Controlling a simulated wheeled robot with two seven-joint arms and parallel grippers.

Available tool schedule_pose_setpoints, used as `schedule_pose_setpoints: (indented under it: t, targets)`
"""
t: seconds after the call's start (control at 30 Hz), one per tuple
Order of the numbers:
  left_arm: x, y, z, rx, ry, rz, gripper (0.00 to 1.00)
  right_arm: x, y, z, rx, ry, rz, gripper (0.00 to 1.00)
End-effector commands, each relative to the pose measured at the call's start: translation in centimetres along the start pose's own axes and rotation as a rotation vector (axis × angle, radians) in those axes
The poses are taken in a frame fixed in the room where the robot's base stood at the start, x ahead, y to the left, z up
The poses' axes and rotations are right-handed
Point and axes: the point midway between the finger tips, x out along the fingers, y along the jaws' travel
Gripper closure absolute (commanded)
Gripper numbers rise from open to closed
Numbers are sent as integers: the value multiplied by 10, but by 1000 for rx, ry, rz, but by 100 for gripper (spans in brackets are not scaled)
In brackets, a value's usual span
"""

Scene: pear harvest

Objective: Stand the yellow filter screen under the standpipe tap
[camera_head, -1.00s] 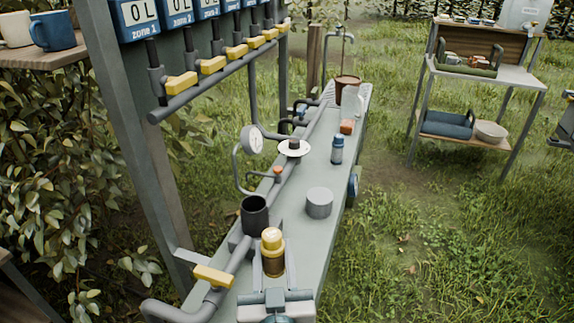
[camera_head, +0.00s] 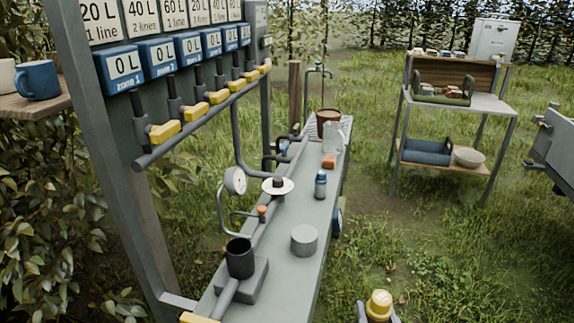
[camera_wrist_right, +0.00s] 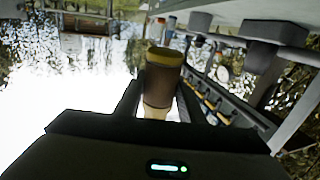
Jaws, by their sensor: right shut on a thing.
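The yellow filter screen (camera_head: 379,303), a brown cylinder with a yellow cap, is at the bottom of the head view, beyond the bench's right edge. My right gripper (camera_head: 378,316) is shut on it, with a finger on each side. In the right wrist view the screen (camera_wrist_right: 163,75) stands between the two fingers (camera_wrist_right: 160,105), slightly tilted in the picture. The standpipe tap (camera_head: 319,71) rises at the far end of the bench, well away from the screen. A brown round pot (camera_head: 328,114) shows below it. My left gripper is not in view.
A shelf stand (camera_head: 490,103) is at the back right. Open grass lies between.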

Motion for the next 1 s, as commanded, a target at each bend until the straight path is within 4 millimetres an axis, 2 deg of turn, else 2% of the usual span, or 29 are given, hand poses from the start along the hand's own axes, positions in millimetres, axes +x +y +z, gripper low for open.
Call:
schedule_pose_setpoints:
  t: [0.1, 0.23, 1.0]
  targets:
    - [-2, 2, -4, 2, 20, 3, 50, -7, 19, -8, -6, 6, 1, 87]
    - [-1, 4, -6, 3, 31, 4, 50, -10, 28, -12, -7, 10, 0, 87]
    - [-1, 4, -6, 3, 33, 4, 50, -10, 30, -13, -6, 11, 0, 87]
